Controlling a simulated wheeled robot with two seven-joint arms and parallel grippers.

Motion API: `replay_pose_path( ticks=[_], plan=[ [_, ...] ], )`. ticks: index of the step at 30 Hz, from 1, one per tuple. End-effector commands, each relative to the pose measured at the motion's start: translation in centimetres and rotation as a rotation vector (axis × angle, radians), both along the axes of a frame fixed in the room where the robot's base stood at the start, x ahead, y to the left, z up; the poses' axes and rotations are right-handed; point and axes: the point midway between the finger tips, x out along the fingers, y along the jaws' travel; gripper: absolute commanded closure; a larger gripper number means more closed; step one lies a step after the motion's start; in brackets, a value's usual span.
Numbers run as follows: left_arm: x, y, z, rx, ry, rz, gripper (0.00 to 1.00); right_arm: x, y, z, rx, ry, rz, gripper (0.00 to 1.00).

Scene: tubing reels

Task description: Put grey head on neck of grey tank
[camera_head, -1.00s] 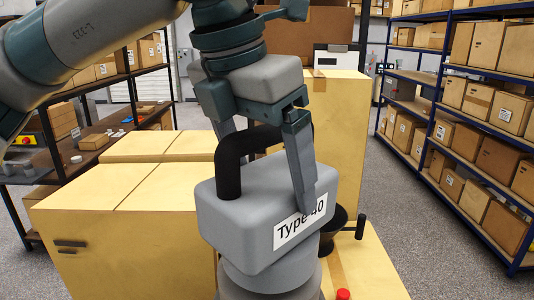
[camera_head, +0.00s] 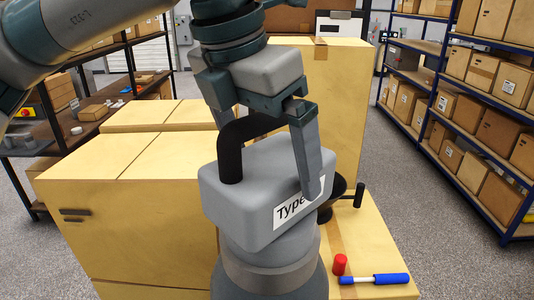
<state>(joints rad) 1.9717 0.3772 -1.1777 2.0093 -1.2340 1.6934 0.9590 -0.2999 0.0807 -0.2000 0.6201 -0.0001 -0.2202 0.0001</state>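The grey head (camera_head: 245,205) is a rounded box with a black bent handle (camera_head: 231,155) and a white "Type" label, partly covered. It rests upright on the neck (camera_head: 275,273) of the grey tank (camera_head: 262,291), at lower centre. The joint between them is largely hidden under the head. My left gripper (camera_head: 272,150) is above the head, its fingers spread on either side of the handle. The near finger hangs before the labelled face; the far finger is mostly hidden behind the handle. My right gripper is out of view.
Large yellow boxes (camera_head: 120,215) stand at left, and a tall one (camera_head: 345,110) behind. Shelves (camera_head: 465,150) line the right, with clear floor between.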

Motion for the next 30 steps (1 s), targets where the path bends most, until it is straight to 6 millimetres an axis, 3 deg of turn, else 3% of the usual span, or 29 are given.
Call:
replay_pose_path(
  ticks=[6,11,24,30],
  plan=[
    [0.0,0.0,0.4,0.000,0.000,0.000,0.00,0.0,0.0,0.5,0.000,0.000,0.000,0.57],
    [-0.3,0.3,1.7,-0.001,-0.003,0.003,0.00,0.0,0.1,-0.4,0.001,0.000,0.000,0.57],
    [-1.9,1.9,8.8,-0.001,-0.002,0.001,0.00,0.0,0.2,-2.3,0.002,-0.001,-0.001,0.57],
    [-2.3,2.3,11.0,0.000,-0.001,0.001,0.00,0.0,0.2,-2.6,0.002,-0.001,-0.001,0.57]
  ],
)
